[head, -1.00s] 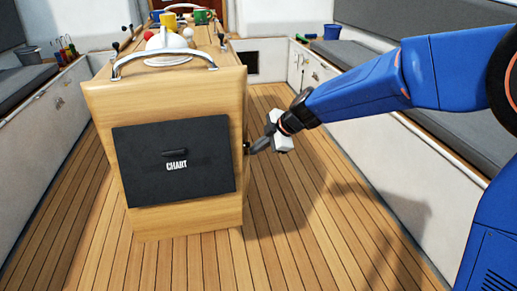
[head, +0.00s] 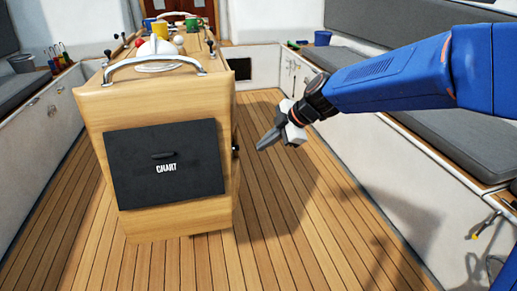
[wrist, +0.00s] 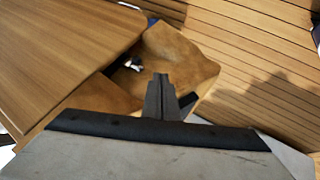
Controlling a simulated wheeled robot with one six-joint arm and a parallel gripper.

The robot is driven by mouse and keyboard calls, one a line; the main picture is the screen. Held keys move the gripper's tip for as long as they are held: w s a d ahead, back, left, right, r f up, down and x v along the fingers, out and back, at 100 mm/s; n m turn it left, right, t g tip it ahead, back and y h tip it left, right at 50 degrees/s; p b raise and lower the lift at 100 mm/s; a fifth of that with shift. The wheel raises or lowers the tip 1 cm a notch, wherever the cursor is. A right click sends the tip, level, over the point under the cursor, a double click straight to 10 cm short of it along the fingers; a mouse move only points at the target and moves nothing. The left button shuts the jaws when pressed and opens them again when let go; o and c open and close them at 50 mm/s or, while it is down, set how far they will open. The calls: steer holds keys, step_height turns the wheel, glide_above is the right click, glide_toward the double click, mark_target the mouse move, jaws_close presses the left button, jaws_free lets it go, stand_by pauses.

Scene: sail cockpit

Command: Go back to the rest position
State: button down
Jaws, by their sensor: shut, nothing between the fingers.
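My gripper (head: 268,140) is in the head view to the right of the wooden pedestal, above the plank floor. Its fingers are together with nothing between them, and a gap shows between the fingertips and the pedestal's side. In the wrist view the closed fingers (wrist: 161,97) point at the pedestal's wooden surfaces. My blue arm reaches in from the right edge of the head view.
The wooden pedestal (head: 88,108) carries a black CHART panel (head: 166,185), a metal rail (head: 155,62) and several mugs. Benches with grey cushions line both sides. The plank floor (head: 300,215) right of the pedestal is clear.

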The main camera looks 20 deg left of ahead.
steer(key=shift+d+r, duration=0.2)
steer(key=s+d+r+m+t+h, duration=0.1)
steer(key=s+d+m, duration=0.25)
steer(key=d, duration=0.55)
steer(key=s+d+r+m+h, duration=0.1)
steer(key=s+d+m, duration=0.25)
steer(key=d, duration=0.55)
steer(key=s+d+r+m+t+h, duration=0.15)
steer(key=d+m, duration=0.35)
steer(key=d, duration=0.5)
steer(key=s+d+f+m+h, duration=0.2)
steer(key=s+d+m, duration=0.4)
steer(key=s+d, duration=0.2)
steer(key=s+d+f+m+t+h, duration=0.1)
steer(key=s+d+f+m+h, duration=0.1)
steer(key=s+d+m, duration=0.5)
steer(key=s+d+f, duration=0.1)
steer(key=s+d, duration=0.1)
steer(key=d, duration=0.2)
steer(key=shift+s+d, duration=0.15)
steer(key=shift+h, duration=0.25)
